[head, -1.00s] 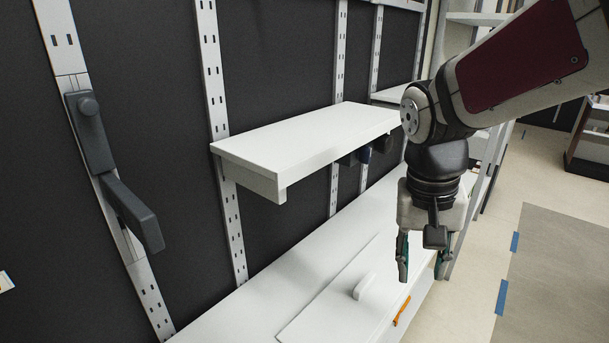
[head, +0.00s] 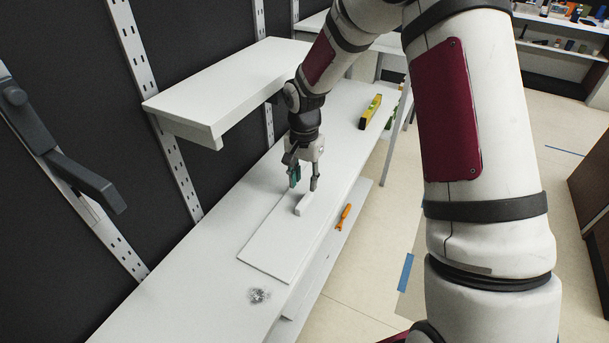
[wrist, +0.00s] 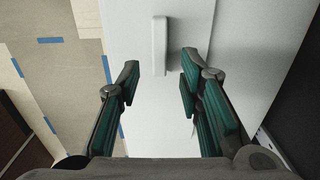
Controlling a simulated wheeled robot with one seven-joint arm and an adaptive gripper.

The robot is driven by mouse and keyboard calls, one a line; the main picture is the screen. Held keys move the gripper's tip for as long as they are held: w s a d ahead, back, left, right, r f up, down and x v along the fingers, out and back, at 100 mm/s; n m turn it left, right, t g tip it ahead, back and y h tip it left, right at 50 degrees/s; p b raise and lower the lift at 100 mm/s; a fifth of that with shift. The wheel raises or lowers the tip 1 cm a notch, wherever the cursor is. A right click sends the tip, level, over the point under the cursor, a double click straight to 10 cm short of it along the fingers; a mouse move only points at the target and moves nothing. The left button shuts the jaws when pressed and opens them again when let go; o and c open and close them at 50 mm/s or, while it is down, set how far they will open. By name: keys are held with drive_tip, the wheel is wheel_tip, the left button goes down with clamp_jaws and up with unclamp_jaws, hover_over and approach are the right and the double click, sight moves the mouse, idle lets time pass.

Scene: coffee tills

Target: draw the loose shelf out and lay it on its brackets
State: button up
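The loose shelf (head: 272,246) is a flat white board with a raised white grip (head: 304,204) on its top. It lies flat on the white counter (head: 180,290). In the wrist view the board (wrist: 190,20) fills the middle, and its grip (wrist: 160,46) stands between the lines of my two fingers, just beyond their tips. My gripper (head: 304,184) points down over the grip, open and empty. In the wrist view my gripper (wrist: 159,80) shows its green-padded fingers wide apart. A dark grey bracket arm (head: 80,180) juts from a wall upright at left.
A white shelf (head: 220,85) hangs on the slotted uprights above the counter, close to my arm. A yellow level (head: 371,112) lies farther back on the counter. An orange-handled tool (head: 343,217) is at the front edge. A grey speckled patch (head: 259,295) is near the board.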

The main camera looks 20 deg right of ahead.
sight(304, 199)
wheel_tip(304, 199, down, 7)
drive_tip(key=b, duration=0.3)
drive_tip(key=shift+f, duration=0.1)
drive_tip(key=shift+c, duration=0.8)
drive_tip(key=shift+r, duration=0.2)
clamp_jaws()
